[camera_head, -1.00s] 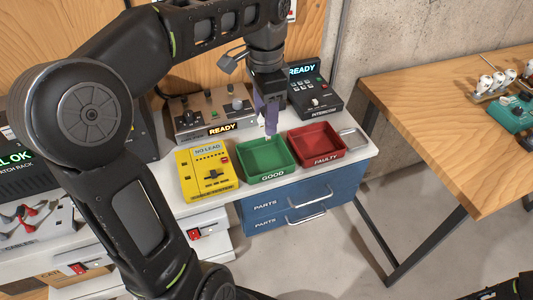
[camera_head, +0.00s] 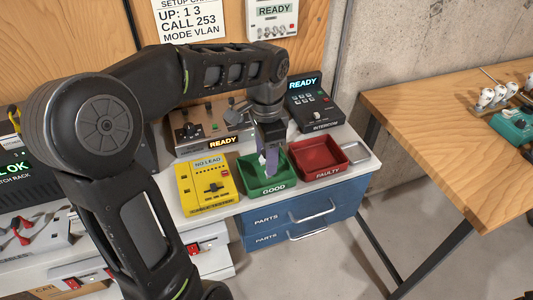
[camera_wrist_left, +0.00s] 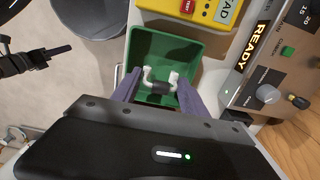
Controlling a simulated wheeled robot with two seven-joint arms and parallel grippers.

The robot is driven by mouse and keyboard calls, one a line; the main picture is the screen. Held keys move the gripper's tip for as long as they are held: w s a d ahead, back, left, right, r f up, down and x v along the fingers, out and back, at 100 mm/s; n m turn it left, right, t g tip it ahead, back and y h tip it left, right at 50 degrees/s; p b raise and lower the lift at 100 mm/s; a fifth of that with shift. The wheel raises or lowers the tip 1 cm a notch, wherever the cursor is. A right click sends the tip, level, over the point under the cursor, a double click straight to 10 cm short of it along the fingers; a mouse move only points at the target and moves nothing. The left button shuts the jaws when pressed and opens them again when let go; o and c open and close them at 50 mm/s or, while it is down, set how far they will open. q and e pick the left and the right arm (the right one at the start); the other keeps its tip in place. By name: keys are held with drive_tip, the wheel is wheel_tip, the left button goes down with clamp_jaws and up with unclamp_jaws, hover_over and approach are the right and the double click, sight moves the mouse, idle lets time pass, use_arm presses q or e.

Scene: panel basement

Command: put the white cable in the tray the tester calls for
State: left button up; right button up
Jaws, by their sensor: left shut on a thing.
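The white cable (camera_wrist_left: 148,76) is a short lead with white ends and a dark middle, between the fingers of my left gripper (camera_wrist_left: 158,90) in the left wrist view. In the head view my left gripper (camera_head: 271,164) points down, shut on the cable, with its fingertips low inside the green GOOD tray (camera_head: 250,186). I cannot tell whether the cable touches the tray floor. The red FAULTY tray (camera_head: 325,172) to the right looks empty. The yellow cable tester (camera_head: 200,198) reads NO LEAD. A dark gripper-like part of mine (camera_wrist_left: 38,58) shows at the left wrist view's left edge.
A grey box reading READY (camera_head: 200,142) and an intercom (camera_head: 313,110) stand behind the trays. A small metal dish (camera_head: 355,152) lies right of the red tray. A wooden table (camera_head: 440,125) stands to the right, across a gap. A wall notice (camera_head: 190,18) hangs behind.

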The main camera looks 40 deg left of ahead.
use_arm(q)
drive_tip(key=shift+f+b, duration=0.45)
drive_tip(key=shift+f, duration=0.2)
drive_tip(key=o, duration=1.5)
drive_tip(key=shift+c, duration=0.2)
drive_tip(key=shift+r, duration=0.1)
